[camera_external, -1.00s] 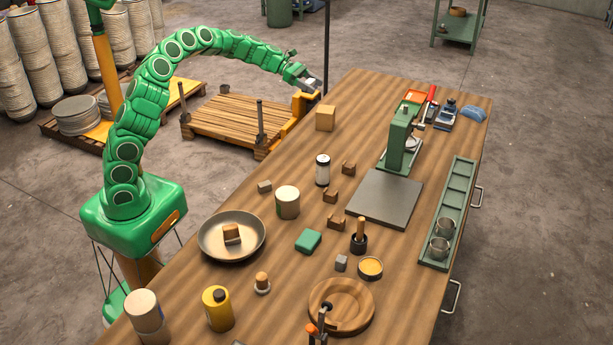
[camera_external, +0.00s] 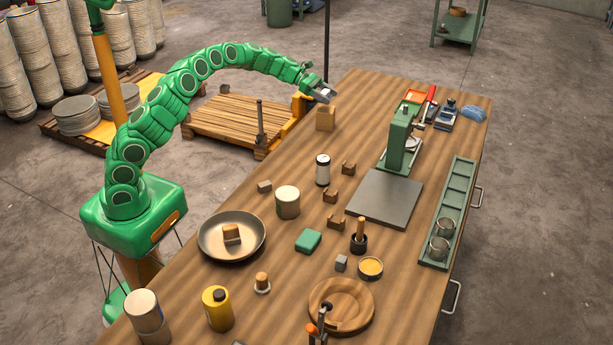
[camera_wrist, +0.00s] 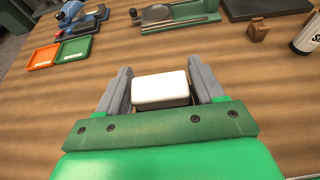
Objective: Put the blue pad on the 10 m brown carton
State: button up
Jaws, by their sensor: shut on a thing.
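My gripper (camera_external: 324,94) is at the far left end of the bench, just above the brown carton (camera_external: 325,118). In the wrist view my gripper (camera_wrist: 160,88) is shut on a small white-topped block (camera_wrist: 160,86), with a grey finger on each side. The carton stands on the bench; I cannot read any marking on it. The held block hides what is beneath it in the wrist view. A light-blue rounded thing (camera_external: 473,113), perhaps the blue pad, lies at the far right corner, apart from my gripper.
A green press (camera_external: 402,140), an orange tray (camera_external: 414,97) and a blue-grey tool (camera_external: 445,112) stand right of my gripper. A black-and-white can (camera_external: 322,170) and several small brown blocks stand nearer. Bare wood lies between the carton and the press.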

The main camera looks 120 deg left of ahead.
aim_at(328, 109)
jog(key=shift+w+a+f, duration=0.1)
jog(key=shift+a+f, duration=0.15)
jog(key=shift+f, duration=0.05)
jog(key=shift+a+f, duration=0.1)
jog(key=shift+f, duration=1.6)
jog(key=o, duration=1)
jog(key=shift+f, duration=0.1)
jog(key=v, duration=1.2)
jog(key=shift+r, duration=0.2)
